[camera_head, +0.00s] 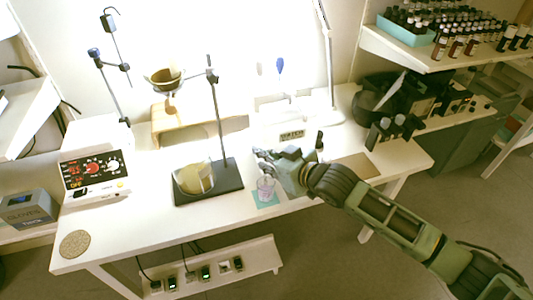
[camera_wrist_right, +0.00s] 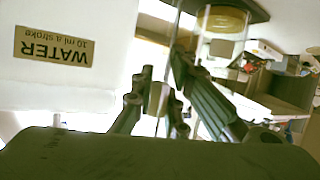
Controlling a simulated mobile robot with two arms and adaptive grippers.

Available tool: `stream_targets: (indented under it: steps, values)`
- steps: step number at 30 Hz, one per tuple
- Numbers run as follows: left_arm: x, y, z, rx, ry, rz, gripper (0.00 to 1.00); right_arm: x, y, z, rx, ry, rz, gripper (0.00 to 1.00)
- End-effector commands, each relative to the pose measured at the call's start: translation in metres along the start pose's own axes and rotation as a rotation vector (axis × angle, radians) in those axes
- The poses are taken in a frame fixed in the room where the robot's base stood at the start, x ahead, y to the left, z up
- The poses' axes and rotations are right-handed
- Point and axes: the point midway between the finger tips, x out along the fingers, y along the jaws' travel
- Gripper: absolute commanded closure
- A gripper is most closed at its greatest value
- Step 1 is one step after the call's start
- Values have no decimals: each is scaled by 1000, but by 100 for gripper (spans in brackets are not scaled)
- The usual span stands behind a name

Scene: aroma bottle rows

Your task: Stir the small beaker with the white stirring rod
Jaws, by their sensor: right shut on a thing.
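The small beaker (camera_head: 265,189) is clear glass with a faint pinkish tint, and stands on a teal mat (camera_head: 273,201) near the front of the bench. My right gripper (camera_head: 262,158) is just above and behind it. In the right wrist view the gripper (camera_wrist_right: 158,98) is shut on a thin pale rod (camera_wrist_right: 168,62), which I take for the white stirring rod. The fingers hide part of it. The head view does not clearly show the rod or whether its tip is inside the beaker. My left gripper is out of view.
A dark stand base (camera_head: 226,184) with a larger beaker of yellowish liquid (camera_head: 194,180) is just left of the mat. A box labelled WATER (camera_head: 292,134) stands behind my gripper; its label also shows in the right wrist view (camera_wrist_right: 54,47). A hotplate-like device (camera_head: 94,172) is further left.

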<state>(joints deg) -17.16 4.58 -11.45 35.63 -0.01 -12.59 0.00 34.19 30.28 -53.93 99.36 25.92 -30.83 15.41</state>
Motion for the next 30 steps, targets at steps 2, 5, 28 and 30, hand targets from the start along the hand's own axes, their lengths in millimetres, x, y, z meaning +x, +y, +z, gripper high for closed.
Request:
stream_targets:
  steps: [2,5,28,30]
  values:
    - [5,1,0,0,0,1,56,3,-1,7,1,0,0,100]
    - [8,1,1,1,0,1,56,6,-2,13,1,1,-1,100]
    - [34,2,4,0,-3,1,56,25,-5,59,1,1,0,100]
    - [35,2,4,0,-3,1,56,26,-6,60,1,1,0,100]
